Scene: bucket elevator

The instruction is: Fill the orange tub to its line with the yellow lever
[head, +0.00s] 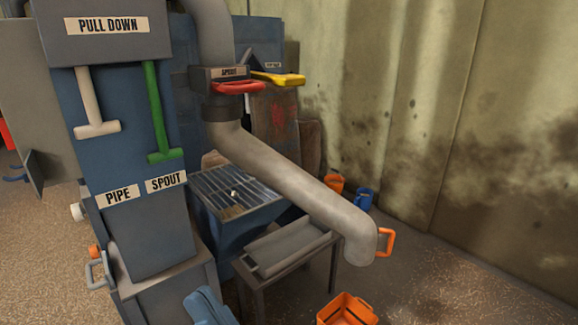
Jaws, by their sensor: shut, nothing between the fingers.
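The yellow lever (279,79) sticks out to the right behind the swivel of the grey pipe, beside a small sign too small to read. An orange tub (347,309) stands on the floor at the bottom edge, partly cut off, so its fill line and contents cannot be made out. The mouth of the grey spout pipe (300,190) hangs above and a little behind this tub, with an orange handle (388,243) at its end. A second, smaller orange tub (333,183) stands by the back wall.
A red lever (236,87) sits under a SPOUT label. White (97,129) and green (164,156) pull handles hang on the blue housing (140,220). A blue bucket (363,199) is near the wall. The floor at right is clear.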

